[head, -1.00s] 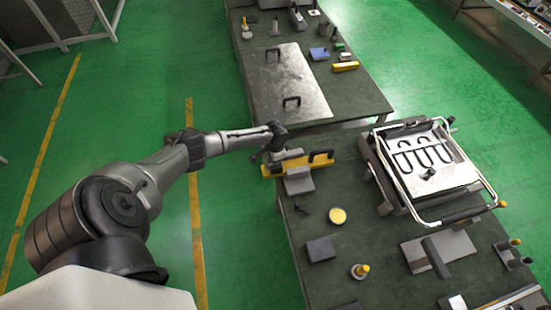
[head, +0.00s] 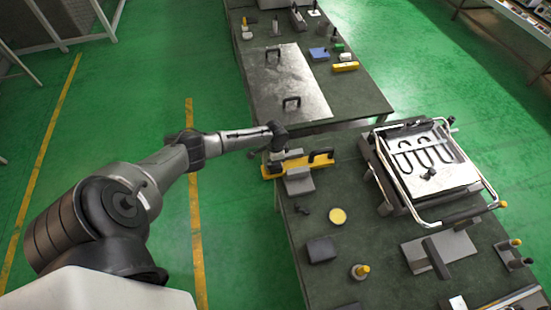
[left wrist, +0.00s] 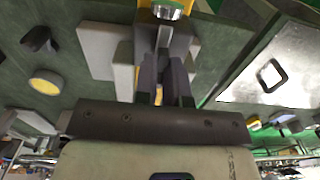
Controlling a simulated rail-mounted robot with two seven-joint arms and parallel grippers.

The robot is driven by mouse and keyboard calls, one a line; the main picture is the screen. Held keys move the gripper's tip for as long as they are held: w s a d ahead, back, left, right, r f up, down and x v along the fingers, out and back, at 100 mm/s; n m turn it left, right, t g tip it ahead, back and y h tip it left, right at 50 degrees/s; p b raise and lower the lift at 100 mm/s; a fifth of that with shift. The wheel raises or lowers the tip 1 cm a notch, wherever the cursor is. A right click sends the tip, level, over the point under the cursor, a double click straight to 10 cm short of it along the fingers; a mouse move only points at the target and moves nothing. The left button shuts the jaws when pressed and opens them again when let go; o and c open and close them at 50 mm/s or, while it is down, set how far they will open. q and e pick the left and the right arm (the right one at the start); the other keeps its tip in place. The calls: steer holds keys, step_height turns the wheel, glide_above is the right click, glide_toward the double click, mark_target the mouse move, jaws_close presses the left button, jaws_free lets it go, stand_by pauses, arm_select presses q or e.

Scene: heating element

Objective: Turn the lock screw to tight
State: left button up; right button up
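My left gripper (head: 272,157) is at the left edge of the near bench, against a yellow bar fixture (head: 322,161) with a grey block and a dark handle. In the left wrist view my left gripper's dark fingers (left wrist: 164,75) point at the fixture and sit close together. A shiny metal cylinder with a yellow part (left wrist: 168,8) shows at the top edge, just past the fingertips; I cannot tell if it is the lock screw. Whether the fingers hold anything is unclear. My right gripper is in neither view.
A metal frame with a bent heating element (head: 425,160) stands on the bench's right. A yellow round disc (head: 338,216), a dark block (head: 321,249) and a yellow-topped peg (head: 360,271) lie nearer. A metal plate with two handles (head: 290,80) lies on the far bench.

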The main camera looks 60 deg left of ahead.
arm_select(q)
steer(key=o, duration=0.5)
steer(key=shift+c, duration=0.2)
step_height(320, 180, up, 14)
stand_by(0.4)
stand_by(0.5)
